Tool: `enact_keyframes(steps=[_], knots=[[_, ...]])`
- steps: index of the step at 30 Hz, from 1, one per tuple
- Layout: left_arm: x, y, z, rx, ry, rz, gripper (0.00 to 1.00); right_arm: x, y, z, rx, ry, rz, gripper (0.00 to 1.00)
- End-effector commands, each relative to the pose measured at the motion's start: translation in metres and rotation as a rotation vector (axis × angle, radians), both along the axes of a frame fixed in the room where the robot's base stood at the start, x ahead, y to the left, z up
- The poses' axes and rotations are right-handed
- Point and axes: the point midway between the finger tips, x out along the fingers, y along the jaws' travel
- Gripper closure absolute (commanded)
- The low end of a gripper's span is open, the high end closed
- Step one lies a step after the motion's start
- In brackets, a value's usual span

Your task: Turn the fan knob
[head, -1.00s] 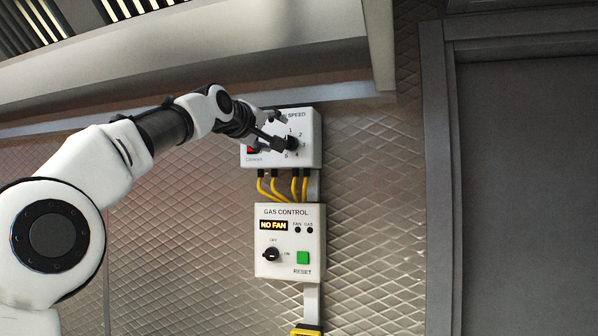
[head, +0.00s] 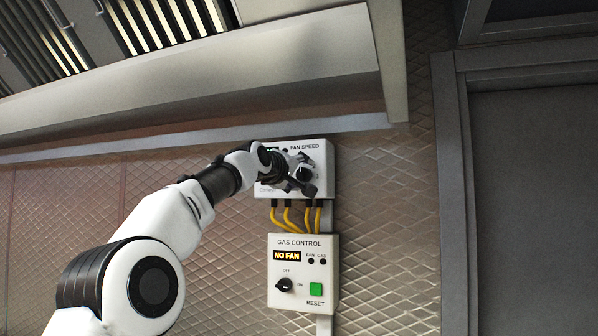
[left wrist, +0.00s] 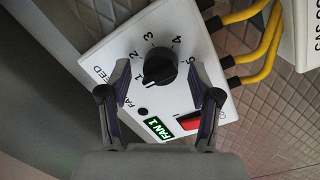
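The fan speed box (head: 324,152) is a white wall panel. Its round black fan knob (left wrist: 160,68) has numbers from 1 to 5 around it, and its white pointer mark is on the side near the 1. A green display (left wrist: 158,128) reads FAN 1, with a red switch (left wrist: 189,122) beside it. My left gripper (left wrist: 160,76) is open, with one finger on each side of the knob and visible gaps between. In the head view, my left gripper (head: 306,177) is over the box and partly hides the knob and the display. My right gripper is not in view.
Below hangs a gas control box (head: 328,272) with a NO FAN display (head: 287,255), a black OFF/ON knob (head: 285,285) and a green reset button (head: 316,289). Yellow cables (head: 289,217) join the boxes. A metal hood ledge (head: 210,85) is above; a grey door frame (head: 452,200) is at right.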

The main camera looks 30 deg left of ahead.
Motion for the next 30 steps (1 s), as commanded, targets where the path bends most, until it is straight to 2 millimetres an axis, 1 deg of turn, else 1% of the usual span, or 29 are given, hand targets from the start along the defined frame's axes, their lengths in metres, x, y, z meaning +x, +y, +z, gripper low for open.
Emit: enact_keyframes(steps=[1, 2, 3, 4, 5, 14, 20, 26, 30], knots=[[0.0, 0.0, -0.001, 0.0, 0.0, 0.0, 0.54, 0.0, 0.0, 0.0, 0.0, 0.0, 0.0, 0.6], [0.0, 0.0, -0.001, 0.0, 0.001, 0.001, 0.65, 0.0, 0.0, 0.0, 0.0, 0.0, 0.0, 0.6], [0.0, 0.0, -0.001, 0.0, 0.001, 0.001, 0.79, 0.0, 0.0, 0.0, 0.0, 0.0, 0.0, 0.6], [0.0, 0.0, -0.001, 0.0, 0.001, 0.0, 0.9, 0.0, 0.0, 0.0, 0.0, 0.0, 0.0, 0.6], [0.0, 0.0, -0.001, 0.0, 0.001, 0.0, 0.97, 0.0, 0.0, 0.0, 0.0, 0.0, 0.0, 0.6], [0.0, 0.0, 0.0, 0.012, 0.004, -0.001, 0.97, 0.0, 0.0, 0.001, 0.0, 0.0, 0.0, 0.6], [0.0, 0.0, 0.001, 0.07, 0.019, 0.0, 0.97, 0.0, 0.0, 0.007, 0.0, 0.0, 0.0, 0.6], [0.0, 0.0, 0.003, 0.193, 0.05, 0.0, 0.97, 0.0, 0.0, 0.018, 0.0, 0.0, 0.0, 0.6], [0.0, 0.0, 0.004, 0.31, 0.077, 0.0, 0.97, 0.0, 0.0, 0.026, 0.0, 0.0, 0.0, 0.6]])
